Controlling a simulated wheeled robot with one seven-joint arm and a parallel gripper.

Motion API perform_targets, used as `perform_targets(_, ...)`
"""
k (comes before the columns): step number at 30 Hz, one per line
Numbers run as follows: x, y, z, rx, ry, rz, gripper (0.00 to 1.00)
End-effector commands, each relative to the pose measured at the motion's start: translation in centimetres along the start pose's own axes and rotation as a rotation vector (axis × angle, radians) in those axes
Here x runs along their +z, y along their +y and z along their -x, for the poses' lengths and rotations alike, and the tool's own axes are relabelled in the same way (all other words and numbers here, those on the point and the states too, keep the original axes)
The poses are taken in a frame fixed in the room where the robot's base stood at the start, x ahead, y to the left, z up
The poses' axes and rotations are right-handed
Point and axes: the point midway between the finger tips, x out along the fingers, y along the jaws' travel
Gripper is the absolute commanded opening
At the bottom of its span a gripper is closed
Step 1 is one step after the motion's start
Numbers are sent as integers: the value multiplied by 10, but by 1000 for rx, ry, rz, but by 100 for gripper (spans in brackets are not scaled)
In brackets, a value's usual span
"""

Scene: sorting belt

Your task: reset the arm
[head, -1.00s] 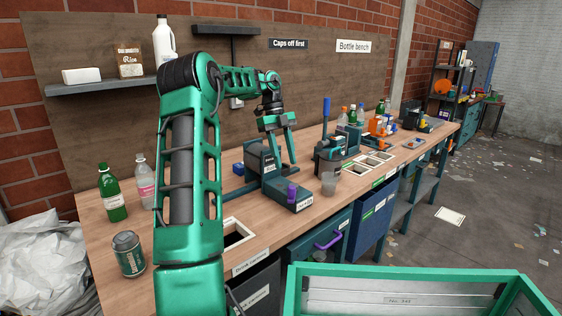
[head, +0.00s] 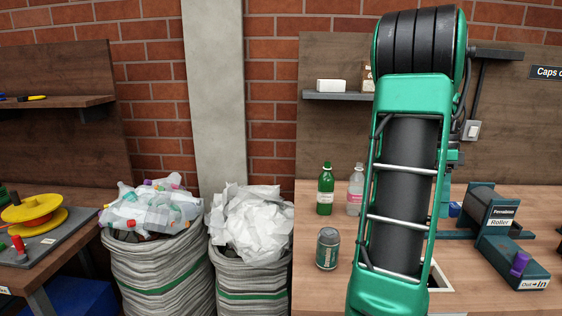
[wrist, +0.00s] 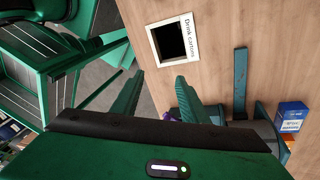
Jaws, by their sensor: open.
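My green arm rises in the right half of the head view, its upper link upright with a dark core and a ribbed black joint on top. My gripper is hidden behind that link there. In the wrist view my gripper (wrist: 159,77) is open, its two green fingers apart with nothing between them. The fingers point toward the wooden bench top (wrist: 215,70), near a square opening (wrist: 173,41) labelled "Drink cartons". I cannot tell the exact height above the bench.
On the bench are a green bottle (head: 325,190), a clear bottle (head: 355,191), a can (head: 327,249) and a "Roller" device (head: 494,218). A blue box (wrist: 291,117) shows in the wrist view. Two full sacks (head: 160,270) (head: 255,283) stand left of the bench.

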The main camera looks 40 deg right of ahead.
Motion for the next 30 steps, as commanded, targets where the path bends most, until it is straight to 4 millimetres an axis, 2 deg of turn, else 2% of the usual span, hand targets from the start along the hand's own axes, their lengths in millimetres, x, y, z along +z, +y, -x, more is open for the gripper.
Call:
perform_targets(1,23,15,1,-20,-3,131,40)
perform_targets(6,88,64,-8,-81,5,601,40)
perform_targets(11,139,118,-26,-140,26,1045,40)
perform_targets(15,173,170,-50,-190,54,1434,40)
perform_targets(18,189,204,-69,-225,80,1692,40)
perform_targets(22,201,239,-92,-261,110,1954,40)
perform_targets(25,205,255,-104,-276,127,2082,40)
perform_targets(30,207,265,-111,-287,138,2162,40)
